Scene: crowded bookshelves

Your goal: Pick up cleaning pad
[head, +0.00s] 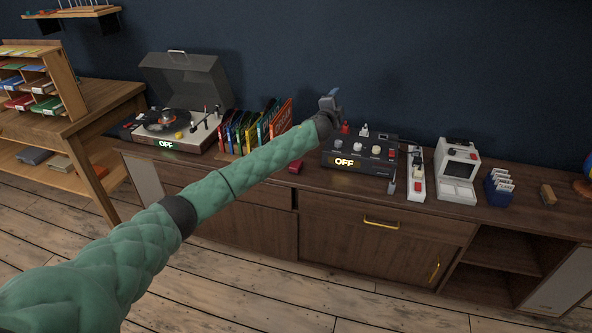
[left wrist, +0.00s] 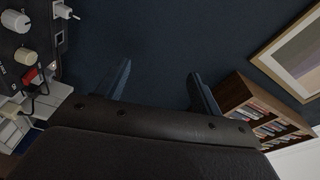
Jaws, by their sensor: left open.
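I cannot tell for certain which thing is the cleaning pad. A small tan-brown block (head: 548,194) lies near the right end of the cabinet top in the head view. A small dark red block (head: 296,167) lies near the front edge, just below my left forearm. My left gripper (head: 333,97) is raised above the back of the black box marked OFF, well apart from both blocks. In the left wrist view its two fingers (left wrist: 160,88) are spread with nothing between them. Neither block shows clearly in the left wrist view. My right gripper is not in view.
The black box (head: 352,163) with knobs and plugs stands under my left gripper. A white power strip (head: 415,175), a white device (head: 457,172) and a blue card holder (head: 498,188) stand to its right. A turntable (head: 180,128) and upright records (head: 250,130) stand left.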

